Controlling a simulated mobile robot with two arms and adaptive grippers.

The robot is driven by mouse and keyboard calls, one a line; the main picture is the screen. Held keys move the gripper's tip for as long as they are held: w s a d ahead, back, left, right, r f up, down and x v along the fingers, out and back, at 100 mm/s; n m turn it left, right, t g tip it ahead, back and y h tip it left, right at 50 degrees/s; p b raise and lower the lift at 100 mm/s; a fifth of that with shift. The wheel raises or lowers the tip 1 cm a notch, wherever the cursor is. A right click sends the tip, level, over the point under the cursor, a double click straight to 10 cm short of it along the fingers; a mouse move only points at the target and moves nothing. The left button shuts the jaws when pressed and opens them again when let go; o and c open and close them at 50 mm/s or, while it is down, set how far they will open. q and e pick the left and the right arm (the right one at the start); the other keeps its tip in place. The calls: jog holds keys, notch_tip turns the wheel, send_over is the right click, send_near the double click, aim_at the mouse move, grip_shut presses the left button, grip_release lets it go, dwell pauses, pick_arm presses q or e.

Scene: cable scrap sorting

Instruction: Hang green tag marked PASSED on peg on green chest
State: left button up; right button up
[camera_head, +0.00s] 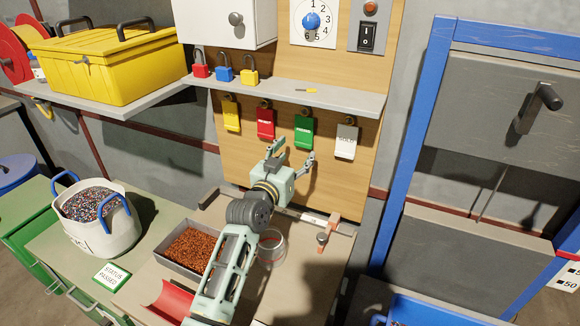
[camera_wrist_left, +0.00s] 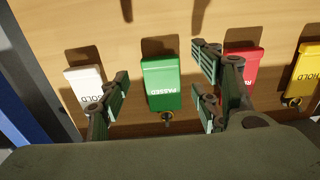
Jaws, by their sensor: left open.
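The green PASSED tag (camera_head: 303,132) hangs from a hook on the wooden board, between a red tag and a white tag. It also shows upside down in the left wrist view (camera_wrist_left: 161,80), with its hook (camera_wrist_left: 167,118) at its lower edge there. My left gripper (camera_head: 294,152) is open just in front of and below the green tag. In the left wrist view, its fingers (camera_wrist_left: 160,100) spread to either side of the tag without visibly touching it. A green chest (camera_head: 18,232) stands at the lower left; I cannot make out its peg. My right gripper is out of view.
A shelf (camera_head: 340,99) with padlocks juts out above. Below are a tray of copper bits (camera_head: 183,273), a white bucket (camera_head: 82,238) and a STATUS PASSED sign (camera_head: 111,275).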

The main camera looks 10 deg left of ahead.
aim_at(303, 141)
pick_arm(q)
jog(key=shift+w+d+b, duration=0.2)
jog(key=shift+w+b, duration=0.1)
jog(key=shift+w, duration=0.6)
jog(key=shift+w+d+b, duration=0.2)
jog(key=shift+w+b, duration=0.3)
jog(key=shift+w, duration=0.7)
jog(key=shift+c, duration=0.4)
jog(key=c, duration=0.7)
jog(key=shift+c, duration=0.2)
jog(key=shift+r, duration=0.15)
jog(key=shift+r+p, duration=0.45)
jog(key=shift+p, duration=0.2)
